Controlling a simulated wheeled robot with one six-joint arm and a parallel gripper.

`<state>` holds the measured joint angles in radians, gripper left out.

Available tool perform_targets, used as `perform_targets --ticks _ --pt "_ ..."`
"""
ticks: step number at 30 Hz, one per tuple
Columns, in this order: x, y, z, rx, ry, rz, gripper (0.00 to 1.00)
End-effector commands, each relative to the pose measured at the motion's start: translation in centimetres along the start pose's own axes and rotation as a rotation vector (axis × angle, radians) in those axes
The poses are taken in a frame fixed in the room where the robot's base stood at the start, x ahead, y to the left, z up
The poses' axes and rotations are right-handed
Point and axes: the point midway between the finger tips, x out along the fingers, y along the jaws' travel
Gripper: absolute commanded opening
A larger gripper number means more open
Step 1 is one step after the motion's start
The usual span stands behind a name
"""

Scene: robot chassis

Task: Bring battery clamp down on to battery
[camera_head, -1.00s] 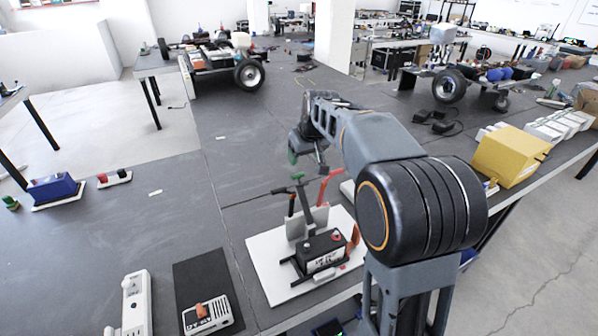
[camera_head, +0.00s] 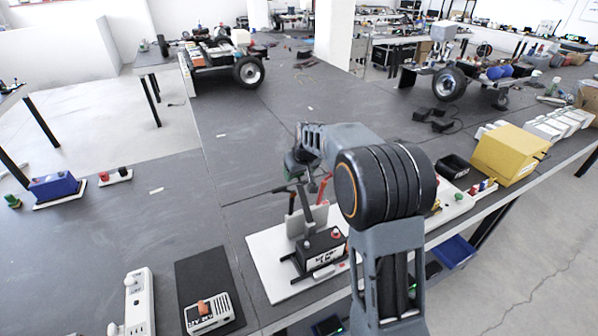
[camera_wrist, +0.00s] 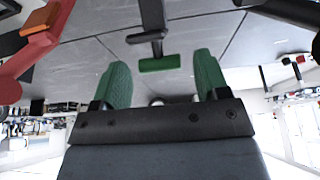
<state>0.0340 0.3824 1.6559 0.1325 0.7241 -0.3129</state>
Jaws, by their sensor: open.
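The black battery (camera_head: 322,247) with a red knob sits on a white board (camera_head: 268,262) on the grey table. The clamp's dark lever (camera_head: 306,203) stands raised and slightly tilted above the battery. In the wrist view the clamp's green handle end (camera_wrist: 159,63) lies across the gap between my green fingertips. My gripper (camera_wrist: 160,60) is open, with one finger on each side of that handle; I cannot tell whether it touches. In the head view my gripper (camera_head: 293,166) is at the lever's top, which it mostly hides.
A red lever (camera_wrist: 38,50) stands close on the left in the wrist view. A thin dark rod (camera_head: 250,195) extends left of the clamp. A white charger (camera_head: 207,313) on a black mat lies front left. A yellow box (camera_head: 508,155) stands right.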

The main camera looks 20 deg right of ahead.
Motion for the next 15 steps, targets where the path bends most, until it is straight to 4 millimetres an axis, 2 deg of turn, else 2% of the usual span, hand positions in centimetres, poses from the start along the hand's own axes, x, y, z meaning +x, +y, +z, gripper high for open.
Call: perform_targets --ticks 2,15 --pt "-0.01 0.00 0.00 0.000 0.000 0.000 0.66" --pt "-0.04 0.01 0.00 0.000 0.000 0.000 0.24"
